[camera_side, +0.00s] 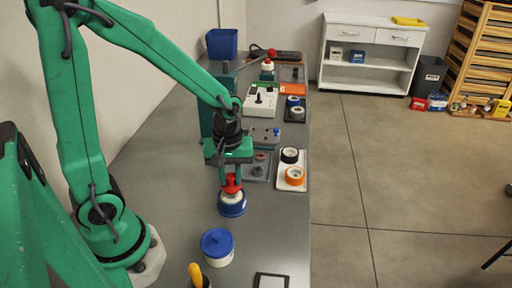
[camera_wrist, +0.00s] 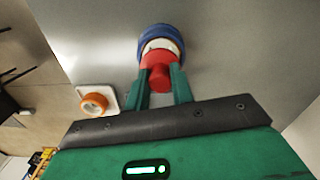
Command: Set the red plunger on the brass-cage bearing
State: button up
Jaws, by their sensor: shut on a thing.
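My gripper (camera_wrist: 160,92) is shut on the red plunger (camera_wrist: 160,68), with one green finger on each side. In the side view, my gripper (camera_side: 231,178) points down with the red plunger (camera_side: 231,186) at its fingertips. Directly below the plunger is a round blue and white piece (camera_side: 232,208), also in the wrist view (camera_wrist: 155,33). I cannot tell whether it is joined to the plunger or stands apart. An orange ring (camera_side: 295,176) and a black ring (camera_side: 289,155) lie on a white tray (camera_side: 292,188). I cannot tell which ring is the brass-cage bearing.
A white tub with a blue lid (camera_side: 217,242) and a yellow-handled tool (camera_side: 196,275) stand nearer the camera. A dark-framed flat plate (camera_side: 271,281) lies by the near edge. Trays, a white device (camera_side: 262,99) and a blue bin (camera_side: 222,43) fill the back. Grey bench is clear around the gripper's left.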

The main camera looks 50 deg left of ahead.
aim_at(230, 175)
jog(key=shift+f, duration=0.6)
jog(key=o, duration=0.7)
jog(key=shift+r, duration=0.1)
jog(key=shift+r, duration=5.4)
